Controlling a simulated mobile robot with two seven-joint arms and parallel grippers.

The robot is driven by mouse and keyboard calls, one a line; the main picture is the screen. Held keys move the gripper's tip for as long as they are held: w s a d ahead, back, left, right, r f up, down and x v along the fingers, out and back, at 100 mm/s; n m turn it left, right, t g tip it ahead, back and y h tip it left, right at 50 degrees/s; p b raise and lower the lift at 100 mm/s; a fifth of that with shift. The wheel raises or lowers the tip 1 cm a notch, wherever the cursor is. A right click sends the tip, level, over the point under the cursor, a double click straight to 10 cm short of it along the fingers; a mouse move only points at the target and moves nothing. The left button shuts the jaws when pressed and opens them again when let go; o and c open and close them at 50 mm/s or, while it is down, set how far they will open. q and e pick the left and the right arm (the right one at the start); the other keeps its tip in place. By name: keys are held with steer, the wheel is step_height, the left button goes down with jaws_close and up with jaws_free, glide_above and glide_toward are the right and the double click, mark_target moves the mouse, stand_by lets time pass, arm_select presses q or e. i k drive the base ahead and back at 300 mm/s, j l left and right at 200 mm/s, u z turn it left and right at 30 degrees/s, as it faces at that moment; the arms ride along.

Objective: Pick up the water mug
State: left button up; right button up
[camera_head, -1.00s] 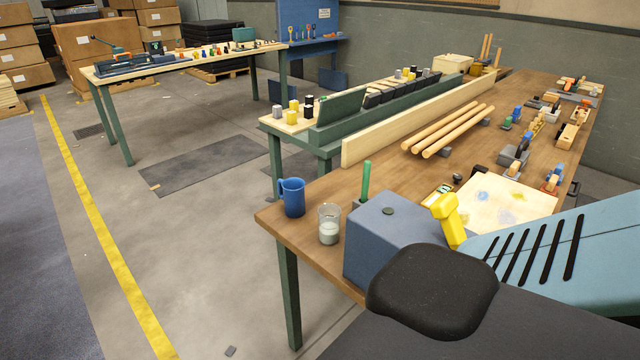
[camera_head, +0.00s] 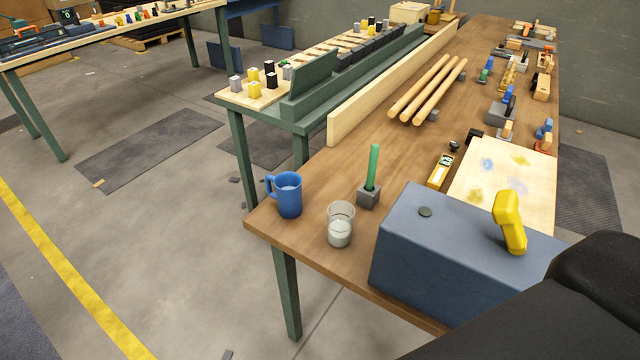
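A blue mug (camera_head: 289,196) with its handle to the left stands upright near the left corner of the wooden workbench (camera_head: 310,240). Neither of my grippers shows in the head view, so nothing is seen touching the mug.
A large blue-grey box (camera_head: 425,255) with a yellow handheld tool (camera_head: 508,222) on it fills the bench's front. A green stick in a grey block (camera_head: 369,193) stands behind the glass.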

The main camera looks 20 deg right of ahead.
mark_target(288, 195)
steer(key=i+j+z, duration=0.2)
steer(key=z, duration=0.15)
steer(key=i+j+z, duration=0.3)
steer(key=i, duration=0.1)
